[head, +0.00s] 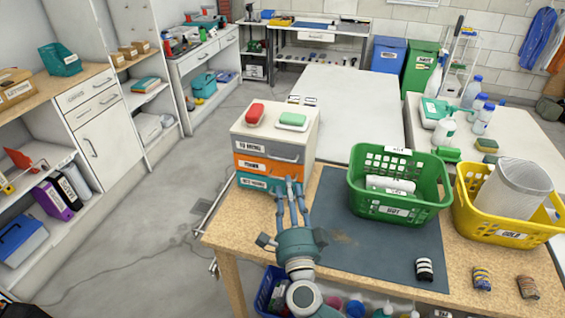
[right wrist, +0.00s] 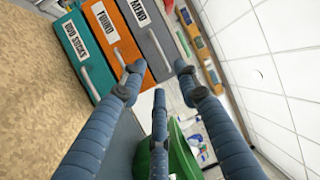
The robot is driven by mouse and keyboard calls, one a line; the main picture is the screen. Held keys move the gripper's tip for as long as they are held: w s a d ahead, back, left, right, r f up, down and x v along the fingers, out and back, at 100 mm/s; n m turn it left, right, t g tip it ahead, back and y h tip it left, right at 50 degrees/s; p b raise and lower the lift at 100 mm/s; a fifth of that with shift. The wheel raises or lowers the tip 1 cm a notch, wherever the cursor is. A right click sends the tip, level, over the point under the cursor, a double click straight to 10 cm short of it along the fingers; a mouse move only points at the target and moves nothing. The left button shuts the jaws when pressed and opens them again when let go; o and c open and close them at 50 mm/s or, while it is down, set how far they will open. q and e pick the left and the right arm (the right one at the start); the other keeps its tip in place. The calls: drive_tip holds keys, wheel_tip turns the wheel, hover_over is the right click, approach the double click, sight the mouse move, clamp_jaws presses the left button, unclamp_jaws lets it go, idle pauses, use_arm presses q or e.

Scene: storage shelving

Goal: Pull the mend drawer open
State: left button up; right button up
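The drawer unit stands at the left of the wooden table. Its top grey mend drawer (head: 268,150) is shut, with a label at left and a bar handle at right; it also shows sideways in the right wrist view (right wrist: 148,35). Below are the orange found drawer (head: 262,167) and the teal odd socks drawer (head: 252,182), both shut. My right gripper (head: 288,183) is in front of the lower drawers, below the mend handle. In the right wrist view its three fingers (right wrist: 159,72) are spread and empty. One fingertip overlaps the found drawer's handle; I cannot tell whether it touches. My left gripper is out of view.
Several rolled socks lie along the front edge.

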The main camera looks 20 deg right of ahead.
drive_tip(key=p, duration=0.1)
approach(283, 152)
drive_tip(key=x, duration=0.5)
drive_tip(key=shift+w+a, duration=0.1)
clamp_jaws()
